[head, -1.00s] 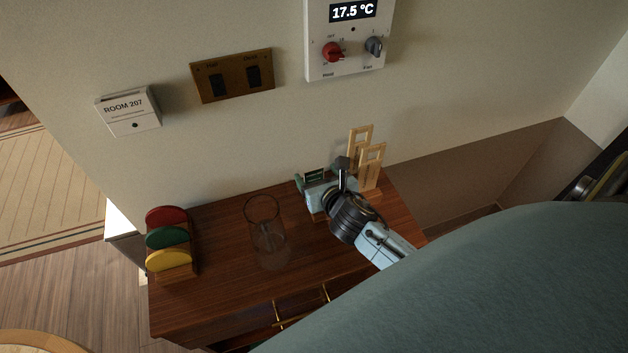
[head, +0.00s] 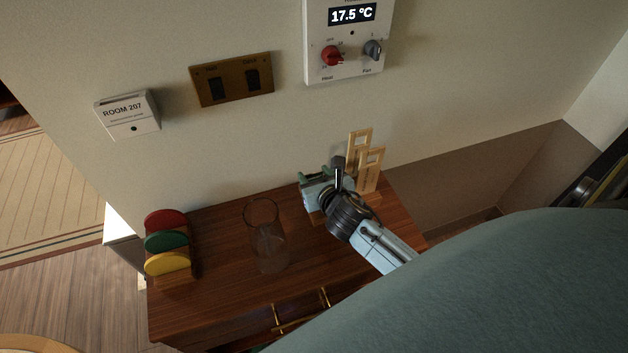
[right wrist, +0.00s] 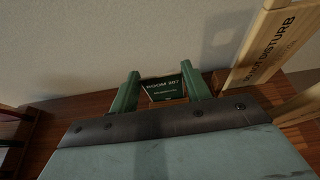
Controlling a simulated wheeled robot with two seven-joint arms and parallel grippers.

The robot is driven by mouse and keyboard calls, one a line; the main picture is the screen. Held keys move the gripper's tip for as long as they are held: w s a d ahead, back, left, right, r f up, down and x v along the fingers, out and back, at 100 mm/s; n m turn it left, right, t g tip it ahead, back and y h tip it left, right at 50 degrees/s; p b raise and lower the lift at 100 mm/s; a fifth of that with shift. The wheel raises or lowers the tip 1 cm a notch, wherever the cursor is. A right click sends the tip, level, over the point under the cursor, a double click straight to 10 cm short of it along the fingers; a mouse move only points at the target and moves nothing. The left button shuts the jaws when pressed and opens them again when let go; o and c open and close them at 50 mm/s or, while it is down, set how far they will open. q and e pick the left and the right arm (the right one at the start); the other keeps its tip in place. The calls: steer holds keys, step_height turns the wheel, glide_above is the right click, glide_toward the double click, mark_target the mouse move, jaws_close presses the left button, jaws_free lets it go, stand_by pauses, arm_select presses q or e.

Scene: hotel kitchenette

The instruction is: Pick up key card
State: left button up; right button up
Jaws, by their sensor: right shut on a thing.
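The key card (right wrist: 162,90) is dark green with pale "ROOM 207" lettering. In the right wrist view it stands upright between the two green fingers of my right gripper (right wrist: 166,90), which is shut on it. A small wooden block shows just below the card; I cannot tell whether they touch. In the head view my right gripper (head: 316,176) is at the back of the wooden cabinet top, close to the wall, and its body mostly hides the card. My left gripper is not in view.
Wooden door hangers (head: 370,168) stand just right of my right gripper. A clear glass (head: 266,238) stands to its left. Red, green and yellow discs (head: 166,240) stand in a rack at the left end. A "ROOM 207" wall box (head: 128,114), switches (head: 232,79) and a thermostat (head: 346,40) are above.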

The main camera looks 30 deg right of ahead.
step_height(320, 180, up, 10)
steer(key=p, duration=0.2)
steer(key=shift+p, duration=0.35)
stand_by(0.3)
